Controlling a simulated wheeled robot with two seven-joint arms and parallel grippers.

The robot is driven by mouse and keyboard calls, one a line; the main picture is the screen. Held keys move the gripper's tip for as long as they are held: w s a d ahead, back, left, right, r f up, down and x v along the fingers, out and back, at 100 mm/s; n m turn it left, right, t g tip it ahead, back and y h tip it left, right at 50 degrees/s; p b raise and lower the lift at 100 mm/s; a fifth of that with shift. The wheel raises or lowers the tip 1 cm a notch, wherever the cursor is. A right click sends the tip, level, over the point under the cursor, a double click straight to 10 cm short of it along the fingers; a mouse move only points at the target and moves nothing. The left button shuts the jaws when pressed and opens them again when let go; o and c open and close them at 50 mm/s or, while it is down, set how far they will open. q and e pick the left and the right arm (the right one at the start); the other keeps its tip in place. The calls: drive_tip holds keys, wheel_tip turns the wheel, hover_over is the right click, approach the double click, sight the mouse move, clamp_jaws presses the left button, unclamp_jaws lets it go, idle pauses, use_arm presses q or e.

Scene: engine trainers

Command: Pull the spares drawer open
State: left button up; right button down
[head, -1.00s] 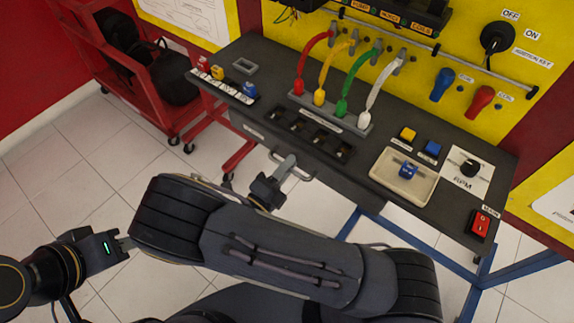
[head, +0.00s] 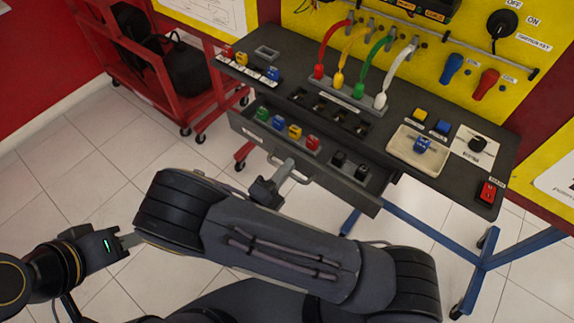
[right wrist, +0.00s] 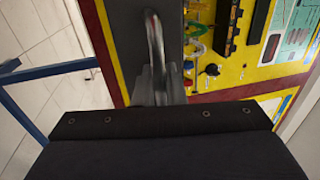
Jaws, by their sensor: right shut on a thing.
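The grey spares drawer (head: 330,178) under the dark bench top is partly pulled out, its inside showing. My right gripper (head: 286,168) is shut on the bar handle (head: 296,180) on the drawer front. In the right wrist view the handle (right wrist: 153,38) stands between the fingers (right wrist: 158,84). The drawer holds small coloured blocks, green (head: 262,114), blue (head: 278,123), yellow (head: 295,132) and red (head: 313,142), plus two black pieces (head: 350,166) at its right. My left gripper (head: 131,240) is at the lower left, away from the drawer; its fingertips are partly hidden.
On the bench top stand a rack of coloured cables (head: 350,100), a cream tray (head: 402,158) with a blue part, and a red switch (head: 487,191). A red trolley (head: 203,100) is at the left. Blue frame legs (head: 440,240) stand at the right. Tiled floor lies clear at left.

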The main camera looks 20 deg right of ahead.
drive_tip(key=shift+r+v, duration=0.2)
drive_tip(key=shift+v, duration=0.9)
drive_tip(key=shift+r+v, duration=0.2)
drive_tip(key=shift+v, duration=0.85)
drive_tip(key=c, duration=1.9)
unclamp_jaws()
